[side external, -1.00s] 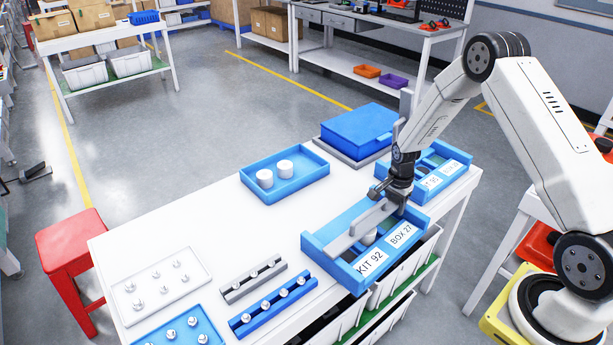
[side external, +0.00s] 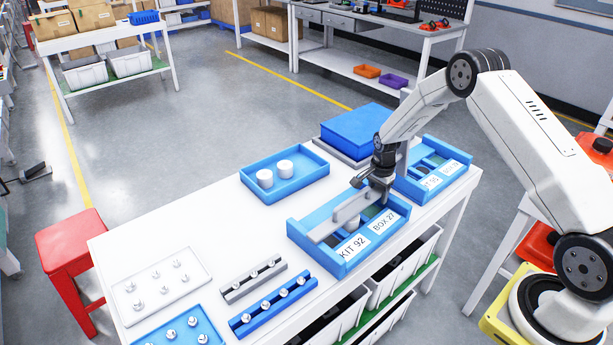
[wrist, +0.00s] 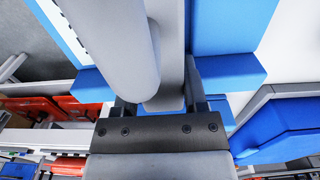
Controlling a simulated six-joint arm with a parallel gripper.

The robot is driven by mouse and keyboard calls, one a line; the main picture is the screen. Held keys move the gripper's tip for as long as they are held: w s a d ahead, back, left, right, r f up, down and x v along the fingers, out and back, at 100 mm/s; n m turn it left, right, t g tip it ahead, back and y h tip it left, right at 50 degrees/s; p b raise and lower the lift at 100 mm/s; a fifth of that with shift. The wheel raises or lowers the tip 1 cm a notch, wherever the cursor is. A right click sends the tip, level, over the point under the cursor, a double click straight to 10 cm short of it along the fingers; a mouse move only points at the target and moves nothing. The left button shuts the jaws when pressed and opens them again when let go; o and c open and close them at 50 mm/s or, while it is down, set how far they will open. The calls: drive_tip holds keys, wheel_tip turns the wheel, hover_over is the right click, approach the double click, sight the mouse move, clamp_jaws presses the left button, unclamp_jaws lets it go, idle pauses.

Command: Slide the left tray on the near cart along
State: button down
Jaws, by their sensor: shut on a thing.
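The left tray (side external: 317,254) is blue, with white labels KIT 92 and BOX 27 on its front. It lies flat on the white near cart (side external: 215,215), towards its right end. A grey bar (side external: 328,228) runs across the top of this tray. My gripper (side external: 374,198) is over the tray's right part, shut on the grey bar. In the wrist view the bar (wrist: 171,75) passes between the fingers of my gripper (wrist: 160,98), with blue tray parts beyond. The gripper hides part of the tray's inside.
A second labelled blue tray (side external: 455,170) stands just right of the left tray. A blue box (side external: 355,130) is behind. A shallow blue tray with two white cylinders (side external: 305,185) is at the back left. Grey and blue peg rails (side external: 275,308) lie in front left.

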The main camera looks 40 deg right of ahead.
drive_tip(key=shift+w, duration=0.95)
drive_tip(key=shift+c, duration=0.3)
unclamp_jaws()
drive_tip(key=shift+r, duration=0.15)
drive_tip(key=shift+r, duration=3.8)
